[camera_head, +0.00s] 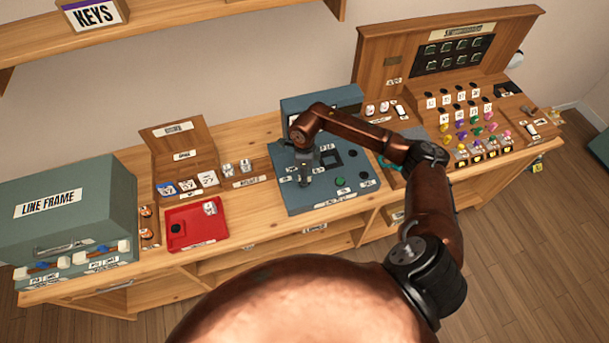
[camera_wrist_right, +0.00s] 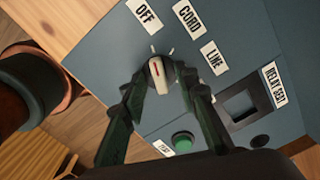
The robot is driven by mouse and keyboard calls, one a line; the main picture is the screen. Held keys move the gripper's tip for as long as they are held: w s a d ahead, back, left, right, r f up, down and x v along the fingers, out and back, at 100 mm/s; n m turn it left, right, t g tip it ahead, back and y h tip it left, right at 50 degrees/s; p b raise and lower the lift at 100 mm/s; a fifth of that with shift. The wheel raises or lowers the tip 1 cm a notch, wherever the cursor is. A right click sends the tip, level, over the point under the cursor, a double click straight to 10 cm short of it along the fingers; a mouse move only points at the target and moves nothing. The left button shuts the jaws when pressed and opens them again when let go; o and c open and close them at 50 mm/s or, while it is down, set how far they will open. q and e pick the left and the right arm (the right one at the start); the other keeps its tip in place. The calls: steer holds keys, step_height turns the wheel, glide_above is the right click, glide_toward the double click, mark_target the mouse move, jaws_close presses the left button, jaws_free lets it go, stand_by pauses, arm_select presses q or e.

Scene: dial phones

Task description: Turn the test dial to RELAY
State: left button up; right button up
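The test dial's knob (camera_wrist_right: 159,76) is cream with a red line and sits on the blue-grey panel (camera_wrist_right: 215,75). In the right wrist view its red line points up and slightly left, roughly toward the OFF label (camera_wrist_right: 145,15). CORD (camera_wrist_right: 187,18) and LINE (camera_wrist_right: 215,57) labels lie to the right of OFF. I cannot make out a RELAY label by the dial. My right gripper (camera_wrist_right: 161,70) has one finger on each side of the knob, with narrow gaps visible. In the head view my right gripper (camera_head: 304,178) hides the dial. My left gripper is not in view.
A green button (camera_wrist_right: 182,141) and a square recess labelled RELAY SEAT (camera_wrist_right: 242,105) are on the same panel. A red tray (camera_head: 190,237) and the line frame box (camera_head: 75,208) stand left. A wooden switchboard (camera_head: 450,50) stands right.

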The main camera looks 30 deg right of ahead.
steer(key=shift+f, duration=0.1)
steer(key=shift+c, duration=0.6)
jaws_close()
